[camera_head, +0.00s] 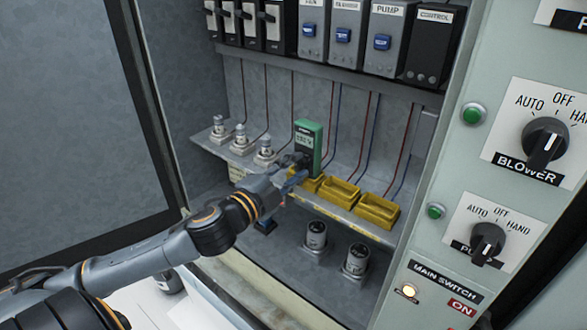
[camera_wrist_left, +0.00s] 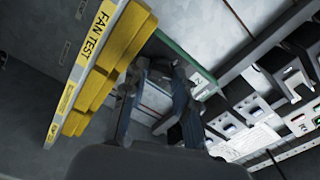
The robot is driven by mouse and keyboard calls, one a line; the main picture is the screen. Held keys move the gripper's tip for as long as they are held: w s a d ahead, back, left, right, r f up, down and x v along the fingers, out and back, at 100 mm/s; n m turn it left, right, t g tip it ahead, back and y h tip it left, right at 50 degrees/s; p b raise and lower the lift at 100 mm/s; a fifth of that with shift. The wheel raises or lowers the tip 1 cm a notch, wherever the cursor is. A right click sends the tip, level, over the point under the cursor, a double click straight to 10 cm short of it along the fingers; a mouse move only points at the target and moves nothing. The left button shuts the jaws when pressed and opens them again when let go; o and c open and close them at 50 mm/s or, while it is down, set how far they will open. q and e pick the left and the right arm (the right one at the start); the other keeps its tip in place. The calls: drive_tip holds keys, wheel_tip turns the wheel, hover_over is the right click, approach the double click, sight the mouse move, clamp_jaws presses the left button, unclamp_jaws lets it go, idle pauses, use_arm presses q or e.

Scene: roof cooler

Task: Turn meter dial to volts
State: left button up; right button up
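A green meter (camera_head: 308,145) with a small lit display stands upright at the left end of the yellow trays. Its display text is too small to read surely. My left gripper (camera_head: 296,166) is right at the lower front of the meter and covers the dial area, so the dial setting is hidden. In the left wrist view the two fingers of this gripper (camera_wrist_left: 158,85) show apart, with a pale gap between them. A green edge of the meter (camera_wrist_left: 178,52) shows just beyond them. Whether a fingertip touches the dial cannot be told. My right gripper is not in view.
Yellow trays (camera_head: 340,190) line the shelf edge right of the meter; they also show in the left wrist view (camera_wrist_left: 110,60). White insulators (camera_head: 242,135) stand to the left. Thin wires run behind. A panel with knobs (camera_head: 545,140) is at the right, an open door (camera_head: 70,120) at the left.

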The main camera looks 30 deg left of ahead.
use_arm(q)
drive_tip(key=shift+o, duration=1)
drive_tip(key=s, duration=0.7)
drive_tip(key=shift+s+a, duration=0.25)
